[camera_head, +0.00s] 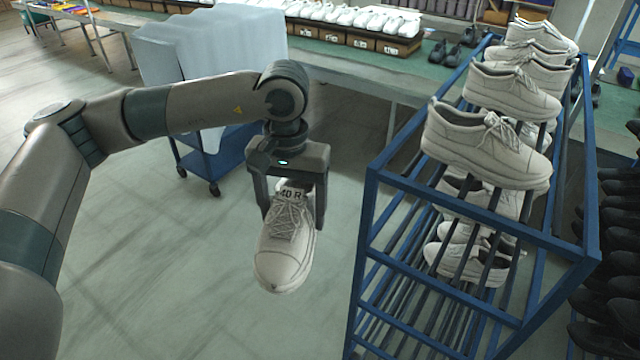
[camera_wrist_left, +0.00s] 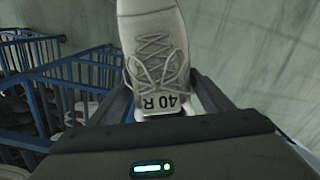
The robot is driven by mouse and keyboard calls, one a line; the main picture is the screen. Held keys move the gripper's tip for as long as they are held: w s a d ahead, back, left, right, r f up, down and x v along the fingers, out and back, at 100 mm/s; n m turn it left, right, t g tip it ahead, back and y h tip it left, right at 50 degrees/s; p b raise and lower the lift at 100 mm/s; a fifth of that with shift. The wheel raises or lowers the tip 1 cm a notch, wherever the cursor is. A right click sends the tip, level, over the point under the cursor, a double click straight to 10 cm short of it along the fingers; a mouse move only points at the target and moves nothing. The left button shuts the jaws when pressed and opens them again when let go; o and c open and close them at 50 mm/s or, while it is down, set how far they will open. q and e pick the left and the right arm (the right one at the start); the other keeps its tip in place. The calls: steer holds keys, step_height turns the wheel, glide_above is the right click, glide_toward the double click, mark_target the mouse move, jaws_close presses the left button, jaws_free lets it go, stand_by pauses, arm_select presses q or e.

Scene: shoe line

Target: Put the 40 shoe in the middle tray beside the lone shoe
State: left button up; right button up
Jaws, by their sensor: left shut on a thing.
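My left gripper (camera_head: 292,205) is shut on a white lace-up shoe (camera_head: 284,252) marked "40 R" on its tongue. The shoe hangs toe-down in the air, left of the blue rack. In the left wrist view the same shoe (camera_wrist_left: 152,50) sits between the fingers of my left gripper (camera_wrist_left: 155,105), its label upside down. The middle tray and the lone shoe cannot be made out for certain in either view. My right gripper is not in view.
A blue rack (camera_head: 480,224) at right carries several white shoes (camera_head: 486,146) on its tiers. The floor (camera_head: 190,290) below the held shoe is clear.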

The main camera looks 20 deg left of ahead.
arm_select(q)
step_height(320, 180, down, 10)
steer(key=s+a+b, duration=0.1)
steer(key=s+b, duration=0.1)
steer(key=b, duration=0.5)
steer(key=shift+r+m, duration=0.2)
steer(key=shift+m, duration=0.1)
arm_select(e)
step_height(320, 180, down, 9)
arm_select(q)
steer(key=shift+a, duration=0.1)
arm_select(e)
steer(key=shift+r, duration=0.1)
